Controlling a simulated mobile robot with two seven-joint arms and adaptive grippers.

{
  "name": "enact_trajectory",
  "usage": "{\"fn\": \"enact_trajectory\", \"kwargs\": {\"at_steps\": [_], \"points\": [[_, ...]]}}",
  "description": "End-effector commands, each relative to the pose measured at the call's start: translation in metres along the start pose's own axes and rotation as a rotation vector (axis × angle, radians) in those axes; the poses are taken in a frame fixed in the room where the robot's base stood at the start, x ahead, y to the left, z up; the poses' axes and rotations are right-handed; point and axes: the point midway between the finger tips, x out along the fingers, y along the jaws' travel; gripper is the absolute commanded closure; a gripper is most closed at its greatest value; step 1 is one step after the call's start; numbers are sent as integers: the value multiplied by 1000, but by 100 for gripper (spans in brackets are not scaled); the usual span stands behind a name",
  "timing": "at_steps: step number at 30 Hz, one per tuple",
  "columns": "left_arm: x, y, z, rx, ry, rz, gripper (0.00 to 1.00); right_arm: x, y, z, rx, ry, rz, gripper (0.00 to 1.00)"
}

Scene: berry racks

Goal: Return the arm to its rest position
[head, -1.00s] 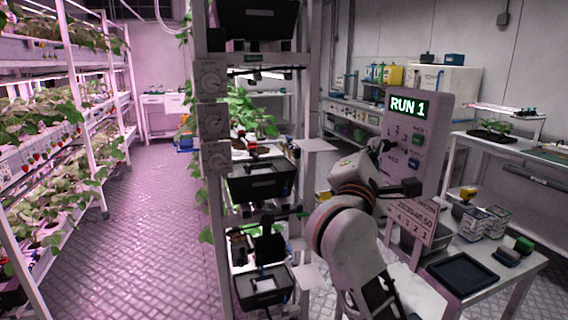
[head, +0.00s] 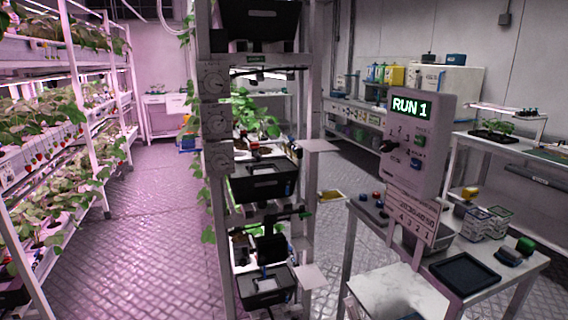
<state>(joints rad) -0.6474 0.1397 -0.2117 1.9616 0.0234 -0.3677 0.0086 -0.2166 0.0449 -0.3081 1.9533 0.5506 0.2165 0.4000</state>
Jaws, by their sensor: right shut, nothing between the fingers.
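Neither of my grippers shows in the head view, and no part of an arm can be made out. The control panel (head: 419,145) stands upright at the right of centre, clear of any arm. Its green display (head: 411,107) reads RUN 1. A dark knob (head: 389,147) sits on the left of its face, with coloured buttons to the right. A white label plate (head: 411,214) with numbers hangs below it.
A tall rack (head: 219,190) with black crates (head: 262,181) stands at the centre. A pale marbled top (head: 400,291) and a table with a dark tray (head: 464,271) are at lower right. Plant shelves line the left. The aisle floor (head: 150,230) is clear.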

Motion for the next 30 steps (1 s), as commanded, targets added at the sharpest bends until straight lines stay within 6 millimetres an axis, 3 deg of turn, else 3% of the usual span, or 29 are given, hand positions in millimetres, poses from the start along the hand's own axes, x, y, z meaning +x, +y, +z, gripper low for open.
{"fn": "enact_trajectory", "kwargs": {"at_steps": [1, 6, 12, 15, 18, 21, 30], "points": [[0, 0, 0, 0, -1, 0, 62, -23, 25, 18, -127, -74, 61, 100], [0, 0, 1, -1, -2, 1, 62, -103, 99, 62, -534, -333, 218, 100], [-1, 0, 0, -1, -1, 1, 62, -205, 170, 85, -920, -640, 341, 100], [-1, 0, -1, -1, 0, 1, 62, -244, 191, 87, -1049, -756, 374, 100], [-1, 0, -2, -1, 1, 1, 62, -269, 204, 86, -1128, -832, 391, 100], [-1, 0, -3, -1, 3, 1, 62, -281, 209, 85, -1165, -868, 398, 100], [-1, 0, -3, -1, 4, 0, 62, -282, 210, 85, -1171, -873, 399, 100]]}}
